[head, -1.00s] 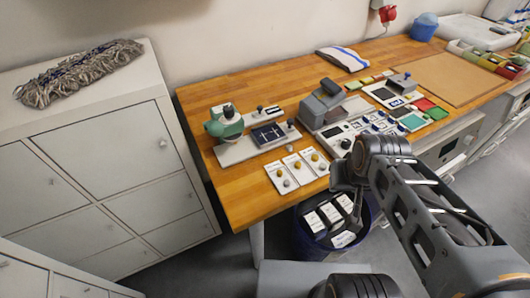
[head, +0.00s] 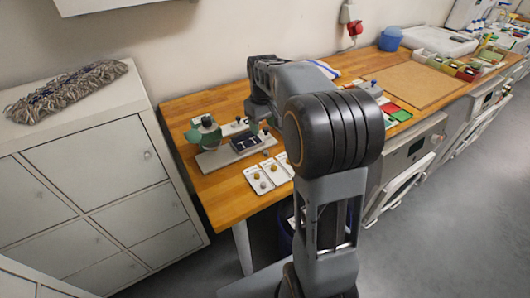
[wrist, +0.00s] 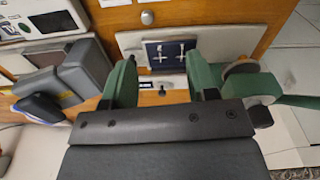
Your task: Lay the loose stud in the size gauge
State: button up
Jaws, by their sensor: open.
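A small, round metallic stud (wrist: 147,17) lies on the bare wood at the top of the wrist view, beside a pale base plate. What I take for the size gauge (wrist: 170,54) is a dark blue block with white cross-shaped marks on that plate; in the head view the block (head: 247,142) sits right of the green press. My gripper (wrist: 161,62) is open, its two green fingers spread, with nothing between them. It hangs above the bench on the near side of the block in the wrist view. My arm hides much of the bench in the head view.
The green press (wrist: 252,85) stands close by the right finger. A grey machine (wrist: 75,75) stands to the left. Below the block is a pale strip with a black knob (wrist: 162,91). Cards with gold and silver studs (head: 260,179) lie at the bench's front edge.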

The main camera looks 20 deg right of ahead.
notch_tip(320, 180, down, 2)
jog(key=w+d, duration=0.2)
jog(key=w, duration=0.1)
send_over(266, 152)
jog(key=shift+g, duration=0.3)
jog(key=f, duration=0.6)
jog(key=shift+a+f, duration=0.25)
jog(key=shift+f, duration=0.15)
jog(key=shift+d+f+p, duration=0.2)
jog(key=shift+f+p, duration=0.6)
jog(key=shift+f, duration=2.3)
jog(key=shift+c, duration=0.5)
grip_shut()
